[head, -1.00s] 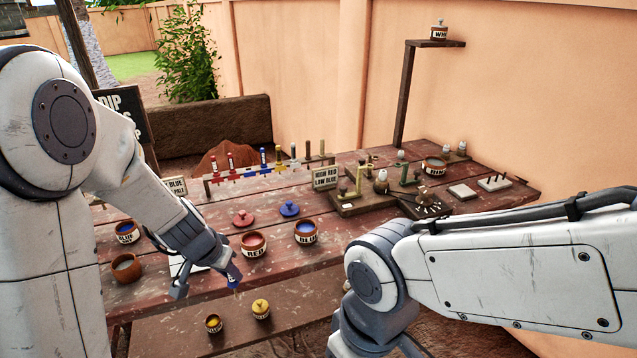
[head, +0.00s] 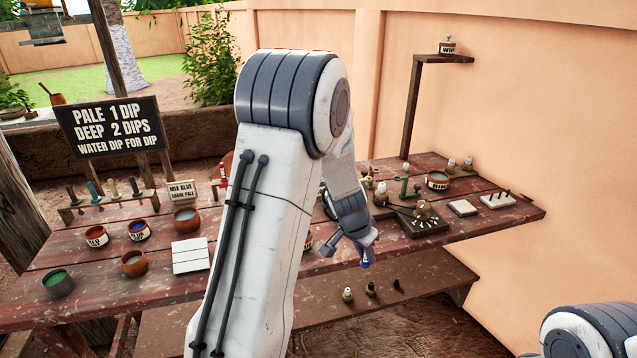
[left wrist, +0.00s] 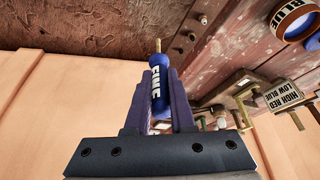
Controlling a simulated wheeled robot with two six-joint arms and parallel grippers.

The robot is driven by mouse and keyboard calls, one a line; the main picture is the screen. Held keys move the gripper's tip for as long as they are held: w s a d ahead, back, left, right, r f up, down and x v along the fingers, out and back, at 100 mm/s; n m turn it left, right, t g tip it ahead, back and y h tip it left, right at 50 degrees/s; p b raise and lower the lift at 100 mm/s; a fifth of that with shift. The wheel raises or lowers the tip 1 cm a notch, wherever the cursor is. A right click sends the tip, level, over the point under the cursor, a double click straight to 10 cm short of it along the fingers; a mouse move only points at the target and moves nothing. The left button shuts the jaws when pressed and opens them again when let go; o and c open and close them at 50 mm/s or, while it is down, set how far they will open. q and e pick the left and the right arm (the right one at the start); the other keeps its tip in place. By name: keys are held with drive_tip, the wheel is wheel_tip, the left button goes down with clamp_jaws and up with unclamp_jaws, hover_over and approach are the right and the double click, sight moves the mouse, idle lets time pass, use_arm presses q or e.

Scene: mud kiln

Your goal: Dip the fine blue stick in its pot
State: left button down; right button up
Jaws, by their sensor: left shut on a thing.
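My left gripper (head: 358,240) is shut on the fine blue stick (head: 367,257), which hangs tip down above the lower plank at the table's front. In the left wrist view the blue stick (left wrist: 157,85) sits between the fingers, lettered FINE, with a tan tip. A pot labelled BLUE (left wrist: 291,17) is at the upper right there, apart from the stick. In the head view, a blue pot (head: 138,230) stands at the left of the table; my left arm hides the middle of the table. My right arm shows only at the lower right, its gripper out of frame.
A red pot (head: 96,236), a brown cup (head: 134,263) and a white tile (head: 191,256) stand on the left. A dark tool block (head: 422,222) and a pale block (head: 462,208) are on the right. Small items stand on the lower plank (head: 430,275).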

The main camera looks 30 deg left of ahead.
use_arm(q)
drive_tip(key=w+a+r+n+p, duration=0.1)
drive_tip(key=w+a+r+p, duration=0.25)
drive_tip(key=a, duration=0.35)
drive_tip(key=w+a+r+n+p, duration=0.1)
drive_tip(key=w+a+r+p, duration=0.1)
drive_tip(key=a+p, duration=0.3)
drive_tip(key=w+a+n+y+p, duration=0.15)
drive_tip(key=a+p, duration=0.25)
drive_tip(key=a, duration=0.9)
drive_tip(key=shift+s+d+f+b, duration=0.1)
drive_tip(key=shift+f+b, duration=0.55)
drive_tip(key=shift+f, duration=0.85)
drive_tip(key=shift+s+d+f+b, duration=0.1)
drive_tip(key=shift+f+b, duration=0.55)
drive_tip(key=shift+f, duration=0.8)
use_arm(e)
wheel_tip(320, 180, up, 12)
use_arm(q)
drive_tip(key=shift+s+b, duration=0.1)
drive_tip(key=shift+b, duration=0.4)
use_arm(e)
drive_tip(key=shift+f, duration=0.4)
drive_tip(key=shift+f, duration=0.15)
use_arm(q)
drive_tip(key=shift+b, duration=0.4)
use_arm(e)
drive_tip(key=shift+f, duration=0.25)
